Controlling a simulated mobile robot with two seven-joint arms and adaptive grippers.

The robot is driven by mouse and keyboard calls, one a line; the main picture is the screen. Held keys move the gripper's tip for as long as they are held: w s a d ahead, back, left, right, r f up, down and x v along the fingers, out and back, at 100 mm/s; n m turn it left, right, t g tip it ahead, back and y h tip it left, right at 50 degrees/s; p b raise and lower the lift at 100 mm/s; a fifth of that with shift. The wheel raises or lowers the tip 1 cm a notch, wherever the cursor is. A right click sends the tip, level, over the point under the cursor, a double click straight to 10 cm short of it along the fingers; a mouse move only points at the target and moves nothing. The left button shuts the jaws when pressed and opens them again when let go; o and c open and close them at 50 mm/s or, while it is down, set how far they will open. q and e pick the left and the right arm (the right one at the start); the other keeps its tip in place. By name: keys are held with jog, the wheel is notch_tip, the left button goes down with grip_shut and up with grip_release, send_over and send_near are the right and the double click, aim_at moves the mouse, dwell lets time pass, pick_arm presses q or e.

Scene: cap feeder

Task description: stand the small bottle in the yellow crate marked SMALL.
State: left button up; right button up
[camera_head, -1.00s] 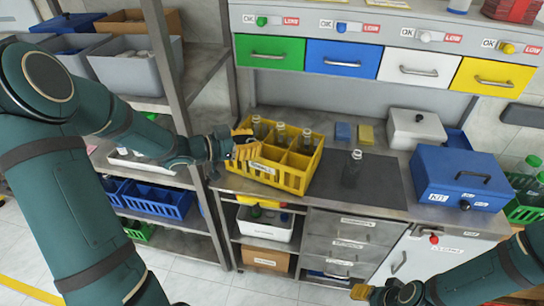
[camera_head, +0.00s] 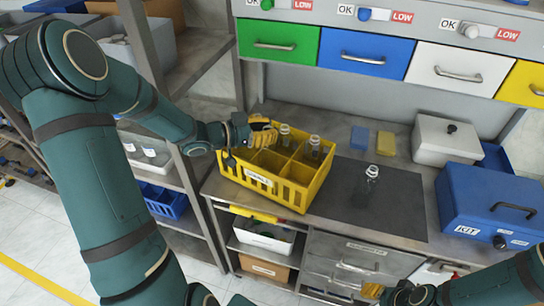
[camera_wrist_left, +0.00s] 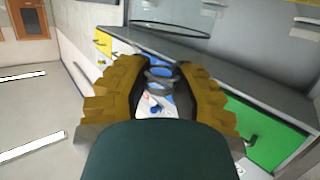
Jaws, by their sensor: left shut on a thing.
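The yellow crate (camera_head: 262,180) stands on the bench, with a white label too small to read surely on its front. Two clear bottles stand in its back compartments, one in the middle (camera_head: 285,136) and one to the right (camera_head: 314,149). My left gripper (camera_head: 264,132) is over the crate's back left corner, its yellow fingers shut on a bottle, which they mostly hide in the head view. In the left wrist view a clear bottle neck (camera_wrist_left: 160,74) shows between the fingers. Its base is hidden. My right gripper (camera_head: 371,291) is low at the bottom edge, its fingers unclear.
Another clear bottle (camera_head: 367,186) stands on the dark mat (camera_head: 395,215) right of the crate. A blue KIT box (camera_head: 485,205) and a white box (camera_head: 447,140) are farther right. A shelf post (camera_head: 150,60) is close to my left arm. Coloured drawers (camera_head: 368,53) hang above the bench.

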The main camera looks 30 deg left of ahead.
aim_at(268, 147)
pick_arm(q)
notch_tip(268, 147, down, 2)
jog(key=shift+s+f, duration=0.15)
jog(key=shift+f, duration=0.05)
jog(key=shift+f+b, duration=0.55)
jog(key=shift+f, duration=1.45)
jog(key=shift+f, duration=0.1)
jog(key=o, duration=0.8)
jog(key=shift+o, duration=0.2)
